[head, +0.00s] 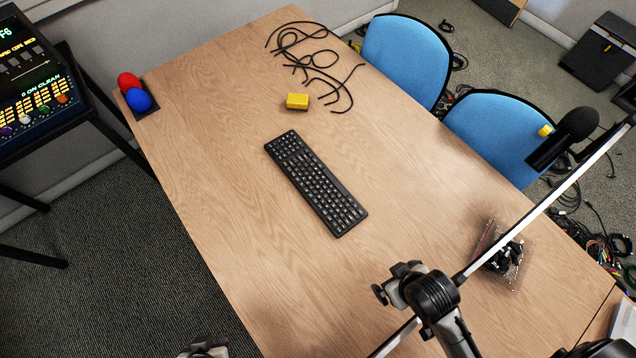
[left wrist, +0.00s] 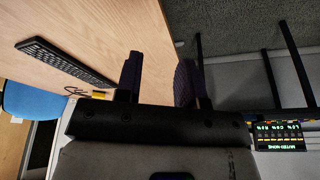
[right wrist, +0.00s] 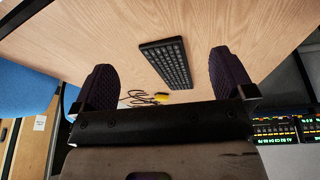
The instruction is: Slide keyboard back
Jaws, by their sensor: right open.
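The black keyboard (head: 315,182) lies flat and slanted near the middle of the wooden table, with nothing touching it. My left gripper (head: 205,346) shows only partly at the bottom edge of the head view, left of the table and well apart from the keyboard. In the left wrist view, the left gripper (left wrist: 160,68) has a gap between its fingers and is empty; the keyboard (left wrist: 66,60) lies beyond to the left. My right gripper (right wrist: 165,68) is wide open and empty; the keyboard (right wrist: 168,62) shows beyond its fingers, at a distance.
A yellow block (head: 297,102) sits beyond the keyboard, with black cables (head: 318,66) behind it. Red and blue balls (head: 140,100) stand at the far left corner. A microphone boom (head: 540,203) crosses the right side above a clear bag (head: 502,256). The table left of the keyboard is clear.

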